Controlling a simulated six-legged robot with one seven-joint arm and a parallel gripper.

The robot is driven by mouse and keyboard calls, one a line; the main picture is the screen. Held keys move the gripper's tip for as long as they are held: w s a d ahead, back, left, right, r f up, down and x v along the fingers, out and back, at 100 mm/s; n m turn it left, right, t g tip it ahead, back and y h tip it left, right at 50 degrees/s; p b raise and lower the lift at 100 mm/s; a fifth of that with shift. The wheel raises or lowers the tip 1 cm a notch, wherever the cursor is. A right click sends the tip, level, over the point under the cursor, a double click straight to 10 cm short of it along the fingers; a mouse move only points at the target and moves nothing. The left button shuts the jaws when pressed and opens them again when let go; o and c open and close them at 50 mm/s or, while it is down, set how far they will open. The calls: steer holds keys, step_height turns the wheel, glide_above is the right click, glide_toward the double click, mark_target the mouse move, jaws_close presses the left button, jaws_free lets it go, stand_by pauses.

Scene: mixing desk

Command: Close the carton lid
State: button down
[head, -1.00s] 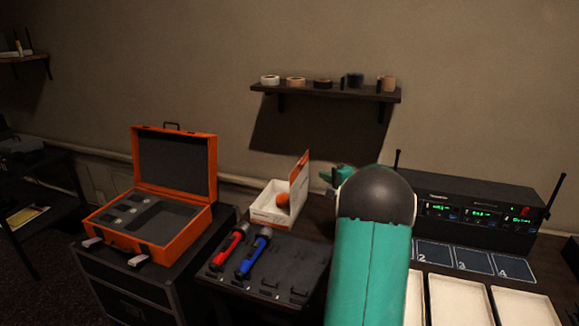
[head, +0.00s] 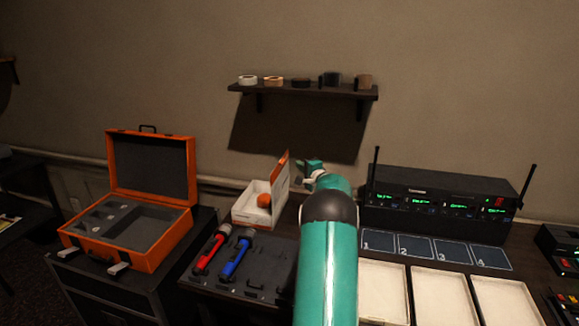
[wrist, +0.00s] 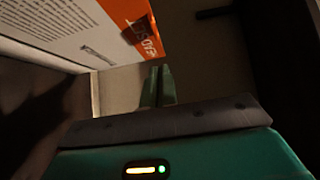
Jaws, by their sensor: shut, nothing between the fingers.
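The white carton (head: 246,211) stands open on the desk behind the cable-tray-like black panel, with an orange ball-shaped thing (head: 264,201) inside. Its lid (head: 280,178), white with an orange edge, stands up along the carton's right side. The lid's printed orange and white face (wrist: 95,25) fills the upper left of the wrist view. My gripper (wrist: 157,85) is shut and empty, on the outer, right side of the lid. I cannot tell whether it touches the lid. In the head view my arm's wrist part shows just right of the lid; the fingertips are not clear there.
A red and a blue flashlight-like handheld (head: 236,258) lie on the black panel (head: 262,275) before the carton. An open orange case (head: 152,205) is at left. A receiver rack (head: 440,205) and white trays (head: 445,298) are at right. A shelf (head: 303,91) hangs above.

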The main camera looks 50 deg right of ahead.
steer(key=shift+w+a, duration=0.25)
steer(key=shift+w, duration=0.4)
steer(key=shift+w+a, duration=0.3)
steer(key=shift+w, duration=0.3)
steer(key=shift+w+a, duration=0.25)
steer(key=shift+w, duration=0.4)
steer(key=shift+f, duration=0.1)
steer(key=shift+w, duration=0.1)
